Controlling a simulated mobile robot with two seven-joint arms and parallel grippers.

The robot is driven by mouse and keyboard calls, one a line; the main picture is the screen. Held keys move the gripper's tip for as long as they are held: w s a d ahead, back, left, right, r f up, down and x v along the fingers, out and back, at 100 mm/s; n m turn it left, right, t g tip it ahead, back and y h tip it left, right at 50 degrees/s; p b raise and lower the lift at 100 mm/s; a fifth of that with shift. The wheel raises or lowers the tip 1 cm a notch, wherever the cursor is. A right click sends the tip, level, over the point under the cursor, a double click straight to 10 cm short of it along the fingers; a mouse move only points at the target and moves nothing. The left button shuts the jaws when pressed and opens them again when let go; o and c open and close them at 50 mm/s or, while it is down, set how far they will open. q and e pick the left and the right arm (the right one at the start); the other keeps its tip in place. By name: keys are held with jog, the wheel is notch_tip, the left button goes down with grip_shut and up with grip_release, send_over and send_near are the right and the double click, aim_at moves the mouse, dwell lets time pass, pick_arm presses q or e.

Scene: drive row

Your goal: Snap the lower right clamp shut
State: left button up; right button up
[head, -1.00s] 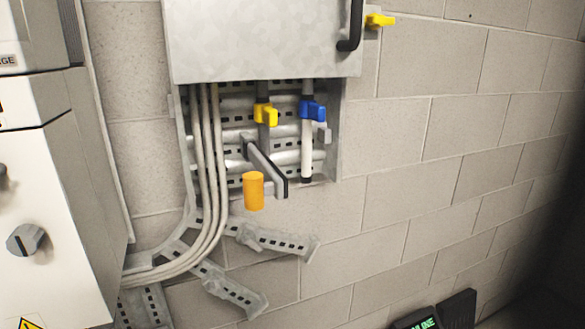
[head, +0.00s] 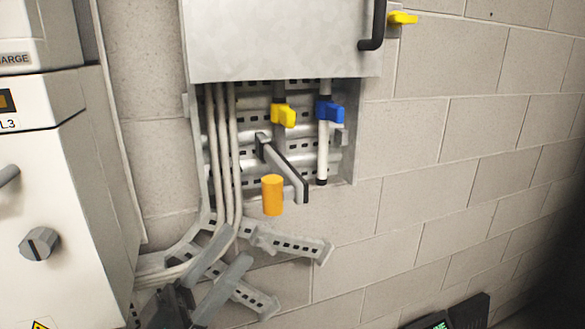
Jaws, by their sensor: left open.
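A blue clamp (head: 330,111) sits under the grey cover, around or at the top of a white tube. It is the right one of the two low clamps. A yellow clamp (head: 284,115) is to its left at about the same height. Another yellow clamp (head: 403,18) sticks out at the cover's right edge. I cannot tell whether the blue clamp is open or shut. My left gripper (head: 235,246) is at the lower left, open and empty, its two grey fingers pointing up and right. It is below and left of the clamps, apart from them. My right gripper is not in view.
Pale cables (head: 221,150) run down on the left. A white cabinet (head: 60,200) stands at left. The brick wall at right is clear.

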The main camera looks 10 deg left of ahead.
aim_at(282, 183)
pick_arm(q)
jog(key=p+x, duration=0.3)
jog(key=x, duration=1)
jog(key=shift+p, duration=0.4)
jog(key=c, duration=0.8)
grip_shut()
